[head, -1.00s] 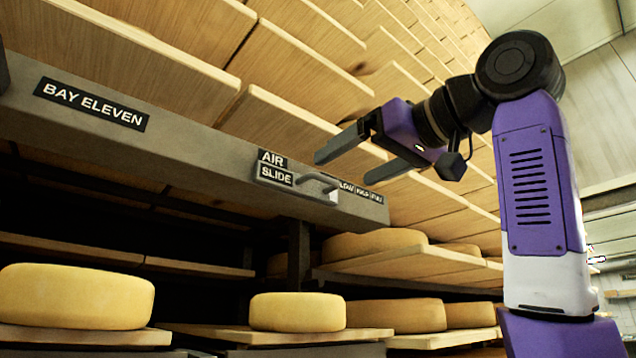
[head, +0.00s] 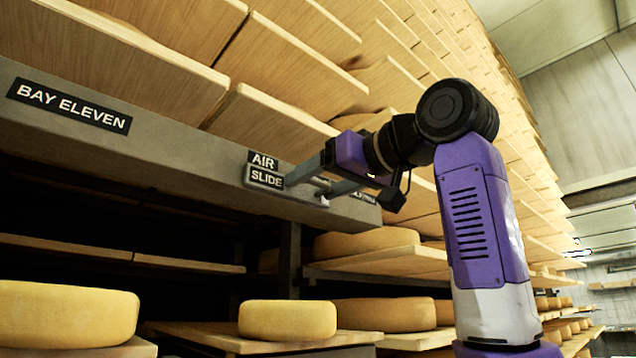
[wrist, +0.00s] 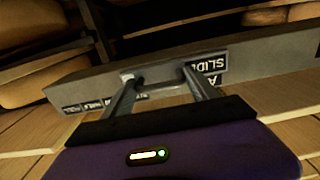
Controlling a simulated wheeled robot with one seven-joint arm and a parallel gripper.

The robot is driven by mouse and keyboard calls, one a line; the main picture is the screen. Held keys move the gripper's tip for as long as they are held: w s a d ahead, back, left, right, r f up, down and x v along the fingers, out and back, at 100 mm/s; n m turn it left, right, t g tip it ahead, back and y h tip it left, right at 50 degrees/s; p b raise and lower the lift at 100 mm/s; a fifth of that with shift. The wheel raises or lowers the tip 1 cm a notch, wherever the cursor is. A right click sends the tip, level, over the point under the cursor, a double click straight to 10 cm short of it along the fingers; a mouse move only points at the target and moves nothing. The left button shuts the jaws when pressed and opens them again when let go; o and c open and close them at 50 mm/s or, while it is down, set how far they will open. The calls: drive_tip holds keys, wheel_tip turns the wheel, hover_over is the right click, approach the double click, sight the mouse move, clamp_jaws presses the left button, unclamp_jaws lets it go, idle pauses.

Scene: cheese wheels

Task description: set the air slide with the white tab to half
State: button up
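The air slide is set in the grey beam's front, beside an AIR SLIDE label (head: 264,170). Its grey handle (head: 322,182) shows partly behind my fingers. In the wrist view a pale end piece (wrist: 127,76) shows by the left fingertip; I cannot tell whether it is the white tab. My gripper (head: 308,189) is open, its fingers reaching to the beam on either side of the handle. It also shows in the wrist view (wrist: 160,78), where contact with the handle is unclear. Small setting labels (wrist: 92,105) sit left of the fingers there, too blurred to read.
The grey beam (head: 180,170) carries a BAY ELEVEN sign (head: 68,103). Wooden boards (head: 290,60) rise above it. Cheese wheels (head: 288,320) stand on shelves below.

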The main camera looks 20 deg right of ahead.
clamp_jaws()
drive_tip(key=w+d, duration=0.1)
drive_tip(key=d, duration=0.2)
drive_tip(key=w+d, duration=0.1)
drive_tip(key=d, duration=0.2)
drive_tip(key=w+d, duration=0.1)
drive_tip(key=d, duration=0.2)
drive_tip(key=shift+d, duration=0.3)
drive_tip(key=o, duration=0.7)
unclamp_jaws()
drive_tip(key=b+v, duration=0.3)
drive_tip(key=v, duration=0.4)
drive_tip(key=shift+s+d, duration=0.1)
drive_tip(key=shift+s, duration=0.25)
